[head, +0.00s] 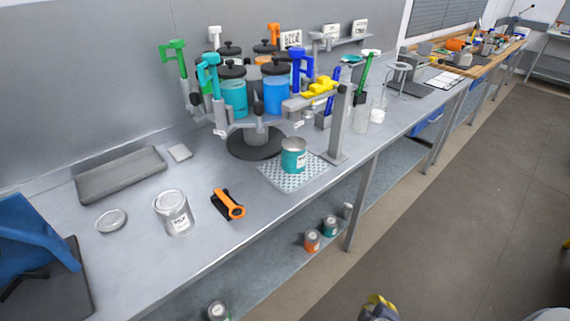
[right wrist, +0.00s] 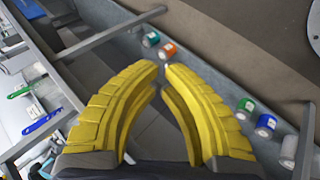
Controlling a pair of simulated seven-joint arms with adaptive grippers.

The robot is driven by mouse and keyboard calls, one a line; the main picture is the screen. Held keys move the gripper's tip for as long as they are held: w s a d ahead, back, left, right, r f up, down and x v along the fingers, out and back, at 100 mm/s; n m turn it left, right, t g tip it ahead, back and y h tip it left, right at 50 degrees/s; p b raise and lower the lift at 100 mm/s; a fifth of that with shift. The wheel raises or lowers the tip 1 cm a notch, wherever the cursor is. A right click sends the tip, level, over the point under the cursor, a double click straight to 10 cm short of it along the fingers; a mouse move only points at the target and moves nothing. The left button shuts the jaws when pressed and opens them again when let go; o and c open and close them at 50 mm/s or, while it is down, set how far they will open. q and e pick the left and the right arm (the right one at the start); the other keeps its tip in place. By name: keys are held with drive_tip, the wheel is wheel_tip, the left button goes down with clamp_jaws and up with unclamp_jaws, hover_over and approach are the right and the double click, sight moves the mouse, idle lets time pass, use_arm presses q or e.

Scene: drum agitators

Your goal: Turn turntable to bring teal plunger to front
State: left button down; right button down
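The turntable (head: 256,143) stands on the bench with several lidded drums on a grey carrier above its dark round base. The teal plunger (head: 208,68), with a teal handle, is at its left side beside the teal drum (head: 234,98). The blue plunger (head: 300,60) is on the right side beside the blue drum (head: 276,97), near the grey post. Green (head: 176,53), white and orange plungers stand at the left and back. My right gripper (head: 379,306), yellow-fingered, is beyond the bench front, far from the turntable. In the right wrist view (right wrist: 165,70) its fingertips are narrowly apart, empty. My left gripper is out of view.
An open teal-labelled can (head: 293,157) stands on a perforated plate before the turntable, left of the grey post (head: 340,125). A silver tin (head: 173,213) and an orange-handled tool (head: 229,204) are on the bench. Small cans sit on the lower shelf.

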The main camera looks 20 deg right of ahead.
drive_tip(key=w+a+r+n+t+y, duration=0.1)
drive_tip(key=w+a+r+n+t, duration=0.2)
drive_tip(key=w+r, duration=0.5)
drive_tip(key=w+a+r+n+t, duration=0.15)
drive_tip(key=w+a+r, duration=0.35)
drive_tip(key=w, duration=0.8)
drive_tip(key=w+a+r+n+t+y, duration=0.1)
drive_tip(key=w+a+r+n+t, duration=0.2)
drive_tip(key=w+r, duration=0.5)
drive_tip(key=w+a+r+n+t, duration=0.25)
drive_tip(key=w+a+r, duration=0.2)
drive_tip(key=r, duration=0.75)
approach(283, 112)
drive_tip(key=w, duration=0.4)
drive_tip(key=shift+w+d+f+m+t, duration=0.25)
drive_tip(key=shift+w+d, duration=0.2)
drive_tip(key=shift+w, duration=0.25)
drive_tip(key=shift+w+d+r+y, duration=0.1)
drive_tip(key=shift+y, duration=0.3)
